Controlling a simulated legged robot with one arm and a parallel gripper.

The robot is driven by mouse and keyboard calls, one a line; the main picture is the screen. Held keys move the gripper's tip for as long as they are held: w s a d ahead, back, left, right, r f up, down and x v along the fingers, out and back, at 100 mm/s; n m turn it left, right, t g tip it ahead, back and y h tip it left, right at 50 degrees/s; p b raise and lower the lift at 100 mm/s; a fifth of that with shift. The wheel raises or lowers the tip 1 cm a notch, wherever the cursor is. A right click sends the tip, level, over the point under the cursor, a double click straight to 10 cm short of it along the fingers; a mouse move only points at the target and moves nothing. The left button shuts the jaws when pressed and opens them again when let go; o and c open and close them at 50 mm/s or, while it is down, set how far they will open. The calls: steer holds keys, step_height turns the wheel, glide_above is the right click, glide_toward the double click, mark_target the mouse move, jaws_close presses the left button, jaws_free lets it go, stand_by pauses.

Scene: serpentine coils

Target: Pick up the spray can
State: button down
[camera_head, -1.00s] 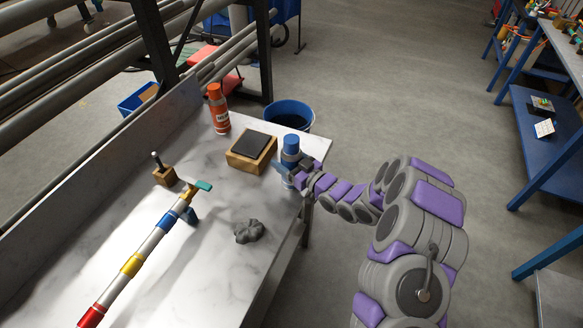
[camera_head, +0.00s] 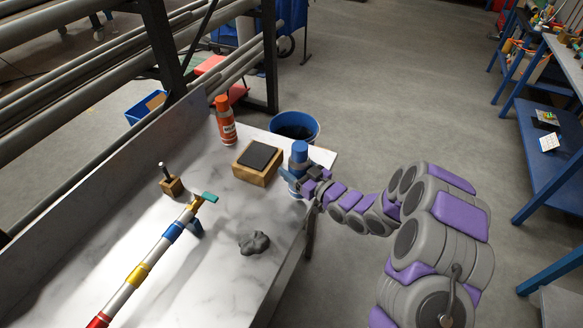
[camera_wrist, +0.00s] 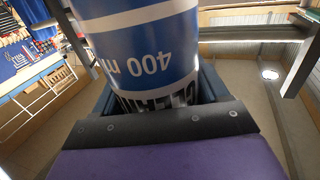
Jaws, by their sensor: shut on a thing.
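A blue spray can (camera_head: 299,152) stands upright near the right end of the white marble-look table. My gripper (camera_head: 298,177) is shut around its middle, coming in from the right. In the wrist view the blue and white can (camera_wrist: 145,45) fills the upper middle between the jaws, with "400 m" lettering upside down. The jaws hide part of its label. I cannot tell whether its base touches the table. A second can, orange-red with an orange cap (camera_head: 225,121), stands upright farther back by the table's rear panel.
A wooden block with a dark top (camera_head: 257,163) is just left of the held can. A grey lump (camera_head: 254,243), a small wooden holder (camera_head: 172,184) and a striped pole (camera_head: 140,272) lie on the table (camera_head: 215,270). A blue bin (camera_head: 296,125) stands behind the table end.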

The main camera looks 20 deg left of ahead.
steer(key=s+d+r+p, duration=0.1)
steer(key=s+d+p, duration=0.1)
steer(key=s+d, duration=0.8)
steer(key=w+d+r+m+t+h, duration=0.3)
steer(key=w+d+m+t+h, duration=0.35)
steer(key=w+d, duration=0.4)
steer(key=w+d+r+m+t+h, duration=0.1)
steer(key=w+d+m+t+h, duration=0.1)
steer(key=d+h, duration=0.3)
steer(key=w+d+r+m+t+h, duration=0.2)
steer(key=w+d+m+h, duration=0.1)
steer(key=d, duration=0.7)
steer(key=shift+d+r+m+h, duration=0.15)
steer(key=shift+d+m+h, duration=0.1)
steer(key=shift+m+h, duration=0.6)
